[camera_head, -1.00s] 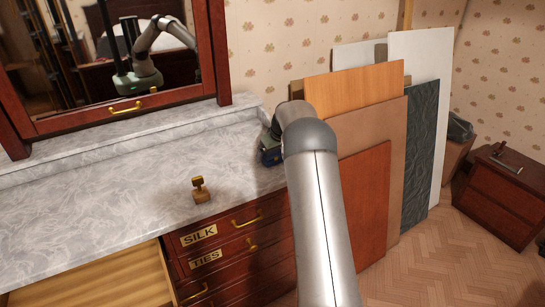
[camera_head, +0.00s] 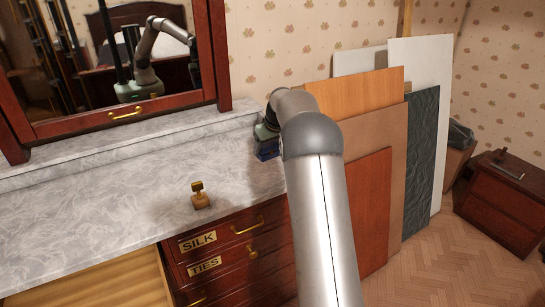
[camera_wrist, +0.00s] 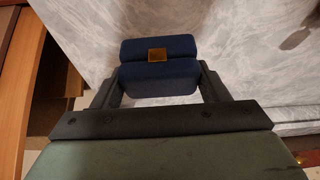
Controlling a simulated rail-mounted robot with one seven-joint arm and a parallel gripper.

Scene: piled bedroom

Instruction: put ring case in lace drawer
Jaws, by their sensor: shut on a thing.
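The ring case (camera_wrist: 158,72) is a small dark blue box with a gold clasp, held between the two fingers of my gripper (camera_wrist: 157,85) in the wrist view. In the head view the blue case (camera_head: 267,148) shows at the right end of the marble dresser top, and my gripper (camera_head: 266,135) is partly hidden behind my arm. An open, bare wooden drawer (camera_head: 95,285) sticks out at the lower left; no label on it is in view. Whether the case touches the marble cannot be told.
A small wooden stamp-like object with a brass top (camera_head: 200,196) stands on the marble top (camera_head: 110,190). Shut drawers below carry SILK (camera_head: 198,242) and TIES (camera_head: 205,267) labels. A mirror (camera_head: 110,55) stands behind; leaning panels (camera_head: 370,130) crowd the right.

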